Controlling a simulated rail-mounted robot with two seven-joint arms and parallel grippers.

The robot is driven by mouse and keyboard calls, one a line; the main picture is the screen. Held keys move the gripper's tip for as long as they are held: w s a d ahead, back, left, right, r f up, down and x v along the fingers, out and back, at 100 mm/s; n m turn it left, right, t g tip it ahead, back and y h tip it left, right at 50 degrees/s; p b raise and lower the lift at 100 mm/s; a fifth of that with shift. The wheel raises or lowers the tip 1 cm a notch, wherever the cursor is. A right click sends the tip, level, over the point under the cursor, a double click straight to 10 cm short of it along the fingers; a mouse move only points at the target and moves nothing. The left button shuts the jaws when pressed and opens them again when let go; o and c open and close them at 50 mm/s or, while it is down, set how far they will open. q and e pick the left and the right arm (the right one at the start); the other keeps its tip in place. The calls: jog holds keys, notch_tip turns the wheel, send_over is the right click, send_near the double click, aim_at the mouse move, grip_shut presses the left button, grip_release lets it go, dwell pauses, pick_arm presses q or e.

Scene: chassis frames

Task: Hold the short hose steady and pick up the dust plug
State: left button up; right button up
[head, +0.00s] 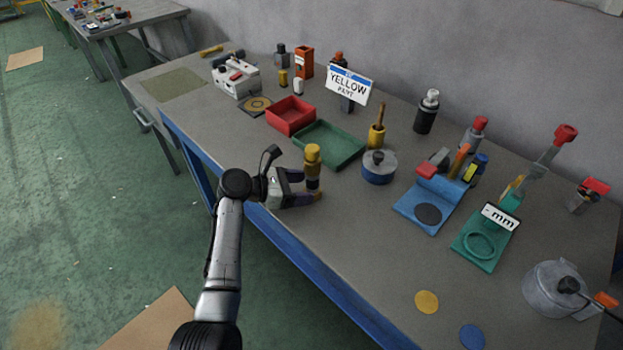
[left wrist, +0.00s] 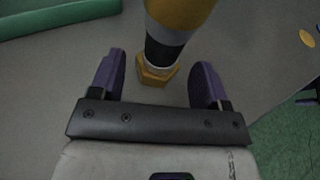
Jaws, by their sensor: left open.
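The short hose (head: 312,160) appears to be the upright piece near the table's front edge, with a yellow upper part, a dark band and a brass hex foot. In the left wrist view the hose (left wrist: 165,48) stands between my finger pads, with gaps on both sides. My left gripper (head: 309,187) is open around its lower part; it also shows in the left wrist view (left wrist: 158,78). I cannot pick out a separate dust plug for certain. My right gripper is not in view.
A green tray (head: 347,164) and a red tray (head: 312,116) lie behind the hose. A round blue-sided tin (head: 378,178) is to its right. Blue (head: 408,211) and green (head: 460,250) fixtures stand farther right. The front strip of table right of the hose is mostly clear.

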pick_arm(q)
jog(key=shift+x, duration=1)
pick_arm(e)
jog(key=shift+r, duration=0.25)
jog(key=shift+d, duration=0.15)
pick_arm(q)
jog(key=c, duration=0.5)
jog(key=shift+c, duration=0.2)
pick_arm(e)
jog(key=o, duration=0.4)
